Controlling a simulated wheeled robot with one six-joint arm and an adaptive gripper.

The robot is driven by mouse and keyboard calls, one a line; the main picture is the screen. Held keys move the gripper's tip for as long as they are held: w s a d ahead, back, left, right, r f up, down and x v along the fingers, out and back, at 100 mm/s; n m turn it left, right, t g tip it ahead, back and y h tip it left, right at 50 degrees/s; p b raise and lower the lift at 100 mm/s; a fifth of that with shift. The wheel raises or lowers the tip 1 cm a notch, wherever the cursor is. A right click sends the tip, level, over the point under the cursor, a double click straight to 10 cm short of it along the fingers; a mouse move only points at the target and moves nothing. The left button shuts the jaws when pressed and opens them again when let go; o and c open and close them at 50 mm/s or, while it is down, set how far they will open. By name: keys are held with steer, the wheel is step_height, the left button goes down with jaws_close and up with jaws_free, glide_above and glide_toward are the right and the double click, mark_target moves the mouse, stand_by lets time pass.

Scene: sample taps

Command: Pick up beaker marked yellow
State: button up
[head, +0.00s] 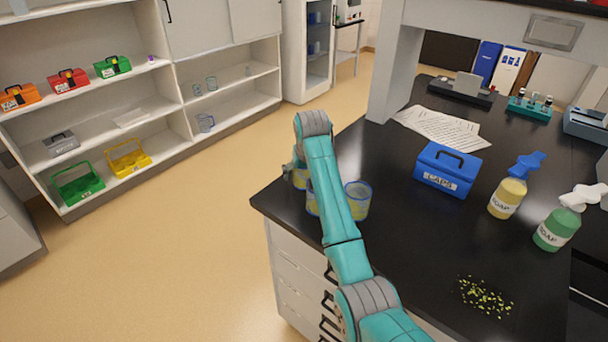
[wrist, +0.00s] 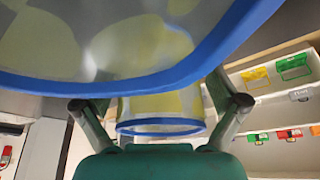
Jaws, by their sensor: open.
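Several clear beakers with blue rims and yellowish patches stand by the bench's left corner. The right beaker (head: 357,201) is plainest in the head view. Another beaker (head: 312,203) is partly behind my arm, and a third (head: 299,176) shows farther back. I cannot read which is marked yellow. In the wrist view, a near beaker (wrist: 120,45) fills the top. A farther beaker (wrist: 160,105) appears between the fingers of my gripper (wrist: 158,98), which is open. Contact cannot be made out.
The black bench (head: 400,255) holds a blue box (head: 447,169), a yellow soap bottle (head: 507,198), a green soap bottle (head: 557,229) and scattered green bits (head: 485,296). Papers (head: 440,129) lie farther back. Shelves (head: 150,105) stand at left across open floor.

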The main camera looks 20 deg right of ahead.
steer(key=c, duration=1)
steer(key=shift+r, duration=0.1)
